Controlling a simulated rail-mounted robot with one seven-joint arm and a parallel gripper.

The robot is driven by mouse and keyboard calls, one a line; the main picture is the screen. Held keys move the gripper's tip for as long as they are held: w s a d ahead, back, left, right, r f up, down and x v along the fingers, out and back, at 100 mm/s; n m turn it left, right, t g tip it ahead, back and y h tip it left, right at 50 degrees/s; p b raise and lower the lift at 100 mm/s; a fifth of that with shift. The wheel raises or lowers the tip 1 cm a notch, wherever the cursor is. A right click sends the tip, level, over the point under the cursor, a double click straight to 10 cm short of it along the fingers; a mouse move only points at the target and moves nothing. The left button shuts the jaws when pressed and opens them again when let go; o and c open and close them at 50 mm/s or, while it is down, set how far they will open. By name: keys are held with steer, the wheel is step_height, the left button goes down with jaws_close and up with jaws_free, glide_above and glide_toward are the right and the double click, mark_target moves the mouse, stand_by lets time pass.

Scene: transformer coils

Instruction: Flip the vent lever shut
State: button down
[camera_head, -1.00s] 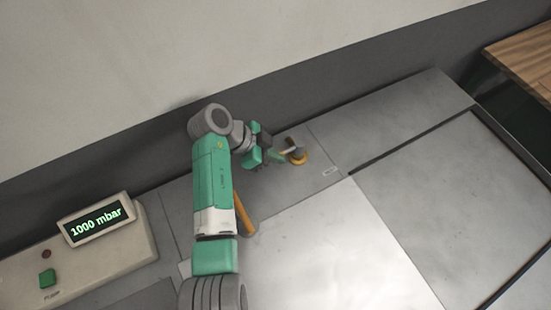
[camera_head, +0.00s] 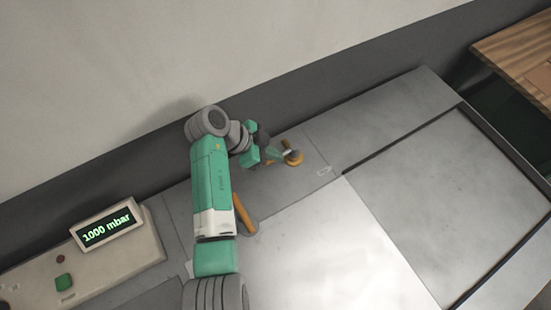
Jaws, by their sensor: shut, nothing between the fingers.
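My gripper (camera_head: 279,154) is shut and empty, just left of the lever. Its tips look very close to the handle. I cannot tell whether they touch it. My arm and gripper body hide the bench to the left of the lever, and the lever's exact angle is too small to read.
An orange bar (camera_head: 244,214) lies partly behind my arm. A control box (camera_head: 130,250) with a green button (camera_head: 64,281) and a display (camera_head: 107,225) reading 1000 mbar stands at left. The wall (camera_head: 200,60) runs close behind the bench. Flat metal panels (camera_head: 430,200) at right are clear.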

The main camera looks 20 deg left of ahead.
steer(key=r, duration=0.1)
steer(key=w+a+r, duration=0.2)
steer(key=r, duration=0.1)
steer(key=shift+a, duration=0.25)
steer(key=shift+w, duration=0.1)
